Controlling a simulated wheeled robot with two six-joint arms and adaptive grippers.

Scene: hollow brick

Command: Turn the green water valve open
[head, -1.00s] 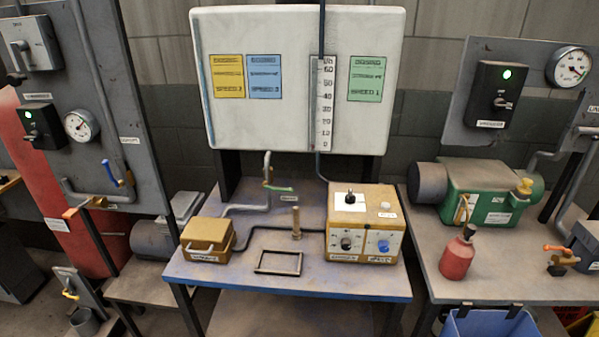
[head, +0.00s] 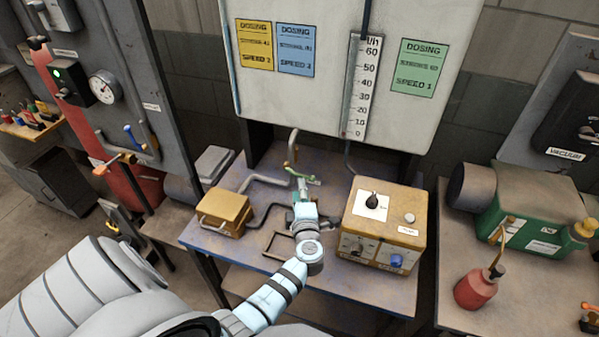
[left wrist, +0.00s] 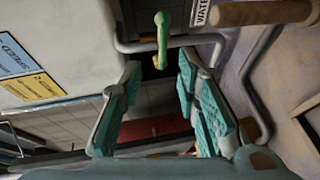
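The green water valve handle (head: 290,169) sits on a grey pipe at the back of the middle bench, just beyond my left gripper (head: 303,184). In the left wrist view the green handle (left wrist: 162,40) is upright in the picture, ahead of and between the fingertips. The left gripper (left wrist: 160,76) is open there, its teal pads apart with nothing between them. I cannot see it touching the handle. My left forearm and gripper hide part of the bench and the brass post. My right gripper is not in view.
The yellow control box (head: 384,224) stands close right of my left wrist. A small yellow box (head: 222,211) and a dark frame are to the left. The white board (head: 345,100) rises behind the valve.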

